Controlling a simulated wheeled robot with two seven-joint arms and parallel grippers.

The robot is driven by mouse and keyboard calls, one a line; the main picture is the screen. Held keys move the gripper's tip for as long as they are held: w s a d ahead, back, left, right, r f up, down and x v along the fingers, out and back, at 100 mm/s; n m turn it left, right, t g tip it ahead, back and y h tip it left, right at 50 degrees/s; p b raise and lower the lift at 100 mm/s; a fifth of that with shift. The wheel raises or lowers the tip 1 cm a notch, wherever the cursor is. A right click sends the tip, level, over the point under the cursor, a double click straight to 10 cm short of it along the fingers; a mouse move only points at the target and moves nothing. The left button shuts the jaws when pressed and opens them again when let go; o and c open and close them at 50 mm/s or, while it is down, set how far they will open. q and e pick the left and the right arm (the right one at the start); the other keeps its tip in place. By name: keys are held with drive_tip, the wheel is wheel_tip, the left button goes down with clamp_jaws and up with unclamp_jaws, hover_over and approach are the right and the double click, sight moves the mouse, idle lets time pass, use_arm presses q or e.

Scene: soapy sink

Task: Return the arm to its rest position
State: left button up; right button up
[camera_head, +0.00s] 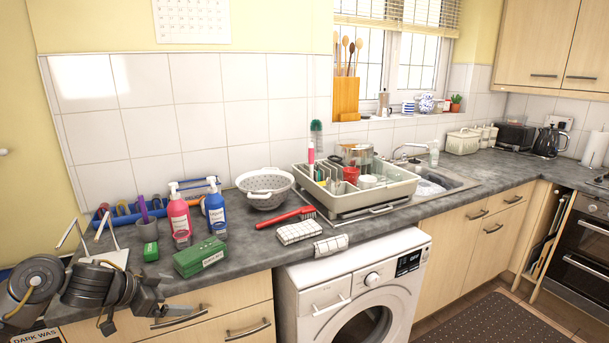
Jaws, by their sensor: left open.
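My left arm comes in at the lower left, in front of the left end of the grey worktop (235,228). My left gripper (158,302) is open and hangs low by the worktop's front edge, above the drawer fronts. I see nothing between its fingers, though they show small and dark. A green box (201,258) lies on the worktop behind and to the right of it, apart from it. My right gripper is not in view.
A pink bottle (179,219) and a blue bottle (215,212) stand near the green box. A colander (265,189), red brush (287,217) and loaded dish rack (385,190) are farther right. A washing machine (310,297) stands below. Floor at lower right is open.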

use_arm(q)
drive_tip(key=s+d+f+n+t+y, duration=0.2)
drive_tip(key=s+d+f, duration=0.8)
drive_tip(key=f, duration=0.3)
drive_tip(key=s+a+f+n+g+y, duration=0.1)
drive_tip(key=s+f+n+g+y, duration=0.2)
drive_tip(key=s, duration=1.1)
drive_tip(key=s+a+f+n+g+y, duration=0.1)
drive_tip(key=s+a+f+n+g, duration=0.3)
drive_tip(key=s, duration=1)
wheel_tip(320, 180, down, 24)
drive_tip(key=d+f+m, duration=0.1)
drive_tip(key=d+m, duration=0.1)
drive_tip(key=s+a+f+g, duration=0.1)
drive_tip(key=s+a+f, duration=0.2)
drive_tip(key=s+f, duration=1.4)
drive_tip(key=shift+f+g, duration=0.4)
drive_tip(key=shift+f, duration=0.15)
drive_tip(key=shift+s, duration=0.1)
